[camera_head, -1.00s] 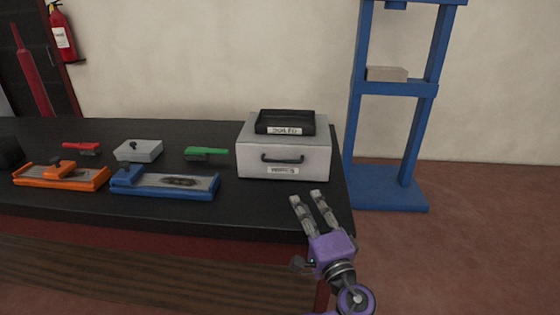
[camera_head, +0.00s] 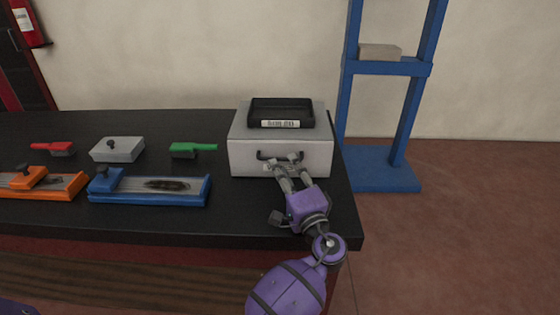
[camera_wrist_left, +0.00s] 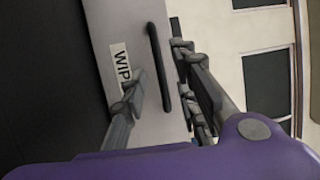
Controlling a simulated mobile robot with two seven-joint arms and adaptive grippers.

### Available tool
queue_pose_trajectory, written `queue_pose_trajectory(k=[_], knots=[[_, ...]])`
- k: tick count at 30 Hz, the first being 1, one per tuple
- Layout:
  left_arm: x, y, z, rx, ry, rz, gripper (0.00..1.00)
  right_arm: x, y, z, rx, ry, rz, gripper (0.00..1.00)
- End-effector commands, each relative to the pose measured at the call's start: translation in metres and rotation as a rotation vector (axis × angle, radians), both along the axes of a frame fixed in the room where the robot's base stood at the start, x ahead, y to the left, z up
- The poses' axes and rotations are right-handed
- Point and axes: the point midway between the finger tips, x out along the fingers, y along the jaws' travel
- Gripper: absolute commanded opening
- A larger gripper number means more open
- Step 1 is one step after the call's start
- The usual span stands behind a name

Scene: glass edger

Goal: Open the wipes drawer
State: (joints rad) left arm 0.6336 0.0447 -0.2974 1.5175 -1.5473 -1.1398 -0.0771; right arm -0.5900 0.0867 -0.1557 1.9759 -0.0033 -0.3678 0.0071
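The wipes drawer is the light grey box (camera_head: 243,160) at the table's right end, with a dark bar handle (camera_head: 262,154) on its front. Its front looks closed. In the left wrist view the white label (camera_wrist_left: 118,64), reading "WIP" in its visible part, lies beside the handle (camera_wrist_left: 156,52). My left gripper (camera_head: 284,161) is at the drawer front. In the left wrist view it is open, with a finger on each side of the handle (camera_wrist_left: 158,66) and gaps showing. Contact cannot be told. My gripper partly hides the label in the head view. My right gripper is not in view.
A black tray (camera_head: 281,107) labelled "SOILED" sits on the box. To the left on the black table (camera_head: 60,220) are a blue tool (camera_head: 135,190), an orange tool, a green brush (camera_head: 190,150), a red brush and a grey block. A blue rack (camera_head: 380,168) stands at right.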

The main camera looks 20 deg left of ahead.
Motion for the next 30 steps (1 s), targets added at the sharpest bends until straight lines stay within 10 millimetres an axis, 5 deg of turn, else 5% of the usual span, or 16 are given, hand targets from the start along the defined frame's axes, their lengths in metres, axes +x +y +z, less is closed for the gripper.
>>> queue_pose_trajectory(k=[6, 16, 23, 30], knots=[[0.020, 0.016, 0.007, 0.000, -0.002, 0.000, 0.28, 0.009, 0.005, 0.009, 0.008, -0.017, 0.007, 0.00], [0.023, 0.019, 0.005, -0.001, 0.001, 0.000, 0.28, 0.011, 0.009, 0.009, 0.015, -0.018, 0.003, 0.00], [0.023, 0.019, 0.005, 0.000, 0.000, 0.000, 0.00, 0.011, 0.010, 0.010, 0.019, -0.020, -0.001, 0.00], [0.023, 0.019, 0.005, -0.001, 0.000, 0.000, 0.00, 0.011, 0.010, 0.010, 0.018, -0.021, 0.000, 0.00]])
